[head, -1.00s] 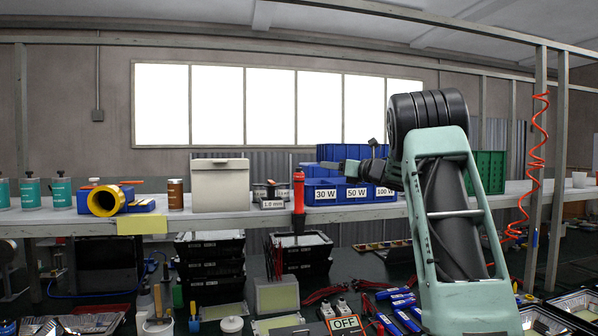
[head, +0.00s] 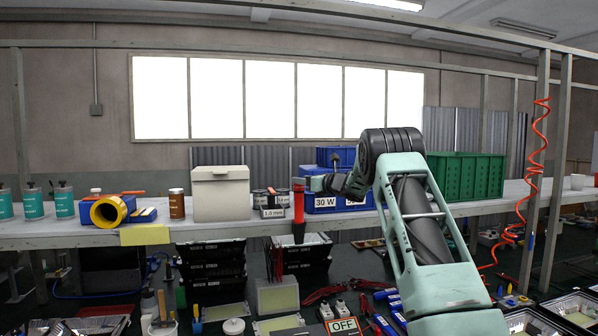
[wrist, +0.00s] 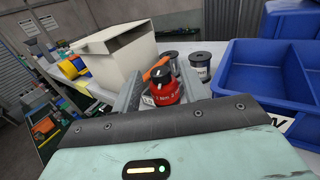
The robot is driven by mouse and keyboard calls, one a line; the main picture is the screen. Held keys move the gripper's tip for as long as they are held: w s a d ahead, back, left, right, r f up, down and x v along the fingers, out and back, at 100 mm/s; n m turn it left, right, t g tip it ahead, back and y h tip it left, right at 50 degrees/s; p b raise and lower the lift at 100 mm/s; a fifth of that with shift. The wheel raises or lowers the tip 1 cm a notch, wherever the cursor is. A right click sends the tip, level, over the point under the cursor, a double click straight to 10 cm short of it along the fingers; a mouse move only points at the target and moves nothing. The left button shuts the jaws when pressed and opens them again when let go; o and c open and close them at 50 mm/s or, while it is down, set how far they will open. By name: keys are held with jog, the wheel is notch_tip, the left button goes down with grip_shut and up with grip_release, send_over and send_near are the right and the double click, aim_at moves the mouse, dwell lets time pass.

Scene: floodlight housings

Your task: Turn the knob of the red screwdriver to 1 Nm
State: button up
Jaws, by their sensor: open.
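The red screwdriver (head: 298,208) stands upright at the front edge of the shelf, with its dark lower end below the edge. In the wrist view its red knob (wrist: 165,92) shows from above, with a dark centre and white scale print that seems to read 1 Nm and 2. An orange lever-like piece sticks out beside its top. My gripper (wrist: 160,80) is open, with one grey finger on each side of the knob. Whether the fingers touch it I cannot tell. In the head view my gripper (head: 308,182) reaches in from the right at the screwdriver's top.
Blue bins (head: 322,202) stand just right of the screwdriver, close to my gripper. A cream box (head: 220,195) and small spools (head: 262,198) stand to the left and behind. A green crate (head: 465,177) is further right. The bench below is crowded.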

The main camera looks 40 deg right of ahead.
jog(key=shift+w+p, duration=0.5)
jog(key=shift+w, duration=0.8)
jog(key=shift+c, duration=0.3)
grip_shut()
jog(key=shift+a+f+h+b, duration=0.15)
jog(key=shift+h+b, duration=0.25)
jog(key=shift+b, duration=0.75)
